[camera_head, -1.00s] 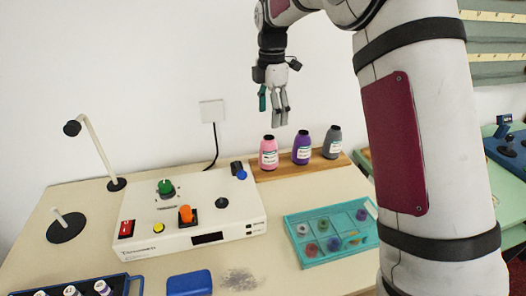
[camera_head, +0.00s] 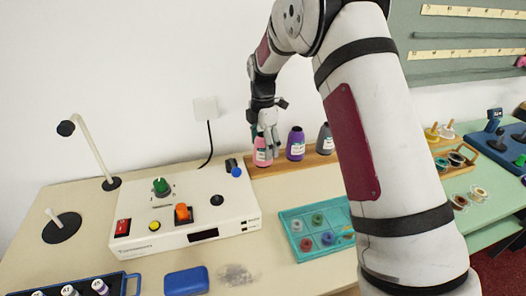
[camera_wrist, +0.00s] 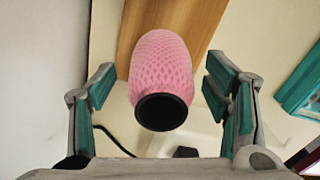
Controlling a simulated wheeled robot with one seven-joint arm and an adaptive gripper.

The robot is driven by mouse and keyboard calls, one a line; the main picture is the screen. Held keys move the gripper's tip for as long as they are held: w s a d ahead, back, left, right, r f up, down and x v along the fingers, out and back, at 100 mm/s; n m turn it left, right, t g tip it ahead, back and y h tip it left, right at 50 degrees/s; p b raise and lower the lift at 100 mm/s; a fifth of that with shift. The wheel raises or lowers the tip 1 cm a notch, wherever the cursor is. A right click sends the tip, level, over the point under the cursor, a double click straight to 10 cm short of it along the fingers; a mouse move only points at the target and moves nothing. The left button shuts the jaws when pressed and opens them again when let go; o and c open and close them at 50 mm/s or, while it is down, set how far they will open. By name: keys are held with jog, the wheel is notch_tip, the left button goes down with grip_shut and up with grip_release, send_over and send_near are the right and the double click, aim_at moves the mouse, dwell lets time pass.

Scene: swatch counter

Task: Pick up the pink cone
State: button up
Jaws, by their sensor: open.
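The pink cone (camera_head: 262,151) is a rounded, tapering pink bottle-like body with a label, upright at the left end of a wooden board. In the wrist view the pink cone (camera_wrist: 160,72) shows its textured side and a dark round top, between the two teal-padded fingers. My gripper (camera_head: 268,142) is at the pink cone in the head view, partly in front of it. My gripper (camera_wrist: 162,108) is open, with a finger on each side of the cone; a gap shows on the left, and the right finger is close to it.
A purple cone (camera_head: 296,146) and a grey cone (camera_head: 325,140) stand to the right on the wooden board (camera_head: 284,166). A white control box (camera_head: 150,228) with knobs sits in front to the left. A teal tray (camera_head: 290,243) lies in front.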

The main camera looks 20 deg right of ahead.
jog(key=shift+f, duration=1.35)
jog(key=c, duration=1.3)
